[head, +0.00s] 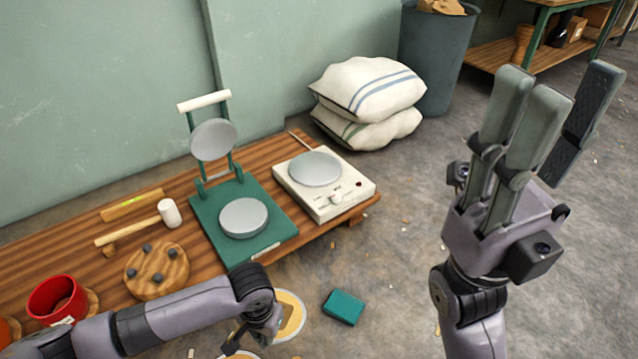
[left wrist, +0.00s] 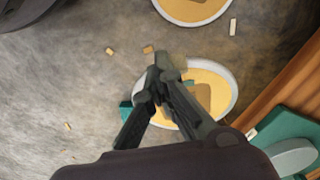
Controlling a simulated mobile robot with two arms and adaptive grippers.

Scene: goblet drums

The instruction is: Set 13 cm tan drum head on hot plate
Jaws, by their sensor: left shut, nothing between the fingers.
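Two round tan discs with pale rims lie on the floor by the platform's front edge. One tan disc (head: 291,312) shows partly behind my left arm, and in the left wrist view it lies under the fingers (left wrist: 218,78). The other disc (head: 240,356) is cut off by the lower edge; it also shows at the top of the left wrist view (left wrist: 195,8). I cannot tell which is 13 cm. The white hot plate (head: 352,190) has a bare grey round top. My left gripper (head: 234,342) is shut and empty above the floor. My right gripper (head: 553,105) is raised, open and empty.
A green press (head: 275,235) with its upper plate raised stands beside the hot plate on the wooden platform (head: 60,255). A mallet (head: 169,213), pegged wooden disc (head: 160,285) and red cup (head: 58,300) stand left. A teal block (head: 343,307) lies on the floor. Sacks (head: 368,88) lie behind.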

